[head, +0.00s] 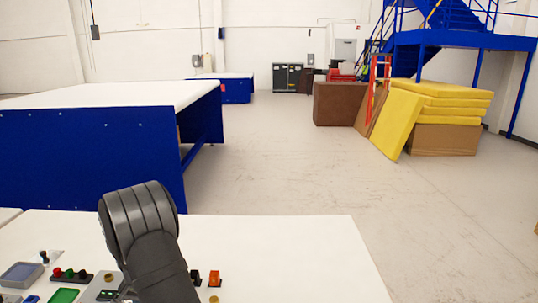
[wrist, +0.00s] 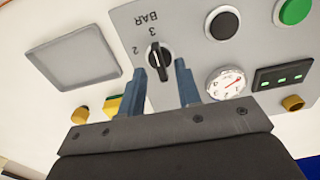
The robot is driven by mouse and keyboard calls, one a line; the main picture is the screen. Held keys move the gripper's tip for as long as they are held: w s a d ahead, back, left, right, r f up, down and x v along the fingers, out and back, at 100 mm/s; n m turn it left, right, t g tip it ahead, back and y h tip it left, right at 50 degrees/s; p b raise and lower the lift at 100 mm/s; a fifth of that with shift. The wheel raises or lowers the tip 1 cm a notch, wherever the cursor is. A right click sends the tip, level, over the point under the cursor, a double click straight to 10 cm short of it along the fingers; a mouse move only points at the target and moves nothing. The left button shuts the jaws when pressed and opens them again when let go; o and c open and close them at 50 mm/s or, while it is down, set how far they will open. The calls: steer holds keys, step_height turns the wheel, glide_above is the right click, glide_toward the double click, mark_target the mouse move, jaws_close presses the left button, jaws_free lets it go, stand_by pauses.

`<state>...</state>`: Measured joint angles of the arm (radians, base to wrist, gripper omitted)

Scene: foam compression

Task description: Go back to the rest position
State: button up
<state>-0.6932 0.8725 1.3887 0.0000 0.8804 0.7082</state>
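My gripper (wrist: 163,72) shows in the wrist view with two blue-grey fingers spread apart and nothing held between them. A black rotary knob (wrist: 160,58) marked BAR, with the numbers 2 and 3, lies beyond the fingertips, roughly in line with the gap. I cannot tell how far the tips are from the panel. The knob sits on a light grey control panel (wrist: 189,14). In the head view, my dark arm rises over the white table (head: 300,255), and I cannot make out the gripper there.
Small controls, including an orange one (head: 214,278), stand on the table. Its right part is clear.

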steer(key=shift+f, duration=0.75)
steer(key=shift+r, duration=0.1)
